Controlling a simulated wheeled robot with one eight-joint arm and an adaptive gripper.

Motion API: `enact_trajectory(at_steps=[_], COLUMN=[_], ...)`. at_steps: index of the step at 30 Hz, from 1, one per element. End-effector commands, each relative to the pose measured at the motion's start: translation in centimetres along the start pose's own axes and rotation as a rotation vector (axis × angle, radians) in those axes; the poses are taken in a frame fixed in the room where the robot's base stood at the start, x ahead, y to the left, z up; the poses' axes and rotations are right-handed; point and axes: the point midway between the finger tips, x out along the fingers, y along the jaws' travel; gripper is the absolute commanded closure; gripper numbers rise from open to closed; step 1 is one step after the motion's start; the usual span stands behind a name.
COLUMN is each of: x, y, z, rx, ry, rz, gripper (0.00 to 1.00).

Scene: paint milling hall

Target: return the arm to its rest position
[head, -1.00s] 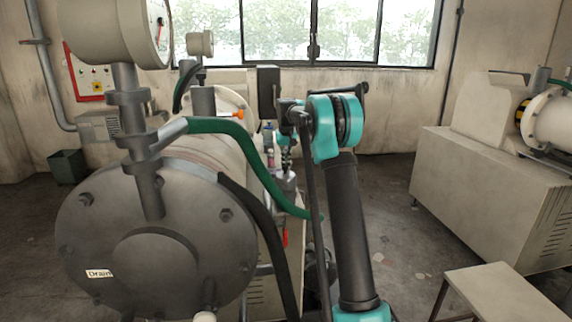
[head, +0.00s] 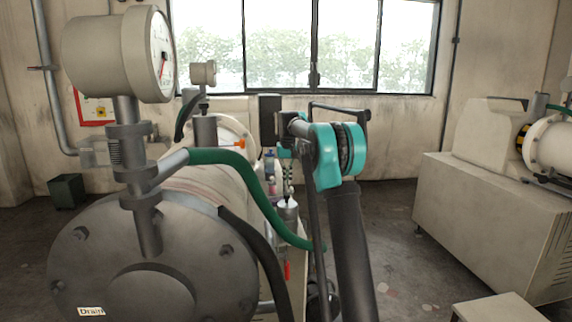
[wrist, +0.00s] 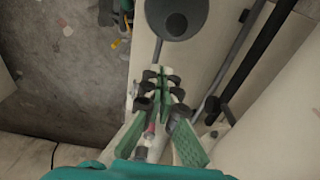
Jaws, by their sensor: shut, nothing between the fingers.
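My arm rises in the head view, with its dark link (head: 352,245) and teal joint (head: 326,158) right of the mill. My gripper (wrist: 161,74) shows in the wrist view, its green-padded fingers together at the tips and nothing between them. The fingers point toward a round dark grey part (wrist: 176,16) over a pale surface. In the head view my gripper is mostly hidden behind the arm and the machine's fittings, so I cannot tell its exact distance from them.
The mill's round grey end (head: 150,262) fills the lower left, with a dial gauge (head: 160,55) on its pipe. A green hose (head: 250,170) curves close to my arm. A second machine (head: 490,210) stands at the right. Open floor (head: 400,250) lies between.

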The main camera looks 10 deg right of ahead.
Motion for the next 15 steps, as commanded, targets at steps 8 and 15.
enact_trajectory(at_steps=[8, 15], x=[-4.6, -6.5], y=[0.0, 0.0], z=[-1.9, -2.7], rx=[0.000, 0.000], ry=[0.000, 0.000], rz=[0.000, 0.000], gripper=[1.00, 1.00])
